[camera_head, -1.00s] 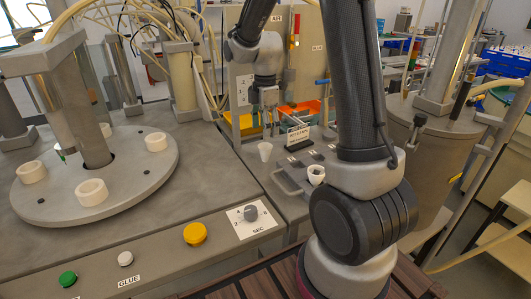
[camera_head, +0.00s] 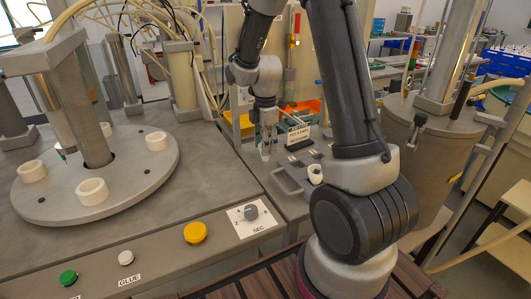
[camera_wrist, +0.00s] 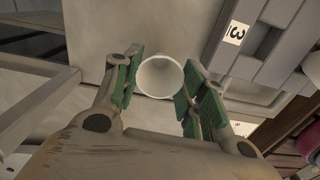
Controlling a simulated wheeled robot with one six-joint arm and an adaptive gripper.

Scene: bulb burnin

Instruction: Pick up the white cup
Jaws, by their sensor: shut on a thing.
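The white cup (camera_wrist: 160,77) is between the green-padded fingers of my gripper (camera_wrist: 161,79) in the wrist view. Its round mouth faces the camera, and the fingers are shut on it from both sides. In the head view my gripper (camera_head: 268,148) is down at the grey bench top, where the cup's body is mostly hidden by the fingers. I cannot tell whether the cup still touches the bench.
Another white cup (camera_head: 315,174) stands on the fixture to the right. A dark block with a label (camera_head: 299,136) is just behind my gripper. A round turntable (camera_head: 130,178) with several white rings is at left. A large metal drum (camera_head: 425,140) is at right.

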